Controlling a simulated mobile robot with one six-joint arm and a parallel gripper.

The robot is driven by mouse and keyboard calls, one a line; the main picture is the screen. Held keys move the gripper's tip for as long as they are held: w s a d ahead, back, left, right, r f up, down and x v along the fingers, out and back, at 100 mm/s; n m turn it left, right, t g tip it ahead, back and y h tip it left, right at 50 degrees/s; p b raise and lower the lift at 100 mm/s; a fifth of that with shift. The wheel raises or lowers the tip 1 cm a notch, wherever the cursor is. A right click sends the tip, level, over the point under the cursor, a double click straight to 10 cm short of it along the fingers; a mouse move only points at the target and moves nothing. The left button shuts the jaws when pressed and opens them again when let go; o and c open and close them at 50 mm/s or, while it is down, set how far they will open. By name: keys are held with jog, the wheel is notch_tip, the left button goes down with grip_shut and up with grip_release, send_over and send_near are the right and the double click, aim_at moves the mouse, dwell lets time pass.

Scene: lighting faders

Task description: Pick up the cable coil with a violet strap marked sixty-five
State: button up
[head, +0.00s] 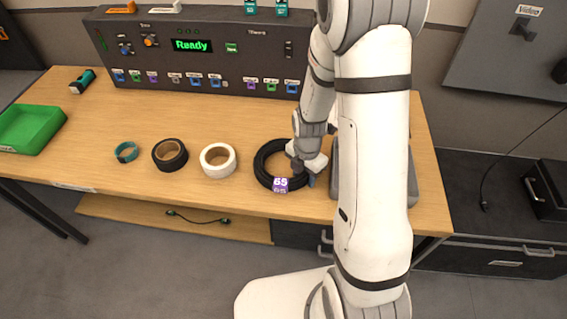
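The black cable coil (262,172) lies flat on the wooden table near its front edge. Its violet strap (281,185) is at the front of the ring and reads 65. My gripper (304,174) is low at the coil's right side and overlaps that part of the ring in the head view. The fingers are small and partly hidden, so I cannot tell whether they are around the cable or touching it.
A white tape roll (218,160), a black tape roll (170,155) and a small teal ring (126,152) lie left of the coil. A green tray (30,130) is at the far left. A dark console (200,65) showing "Ready" spans the back. The middle of the table is clear.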

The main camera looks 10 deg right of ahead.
grip_shut()
jog(key=shift+r, duration=0.1)
dwell(0.3)
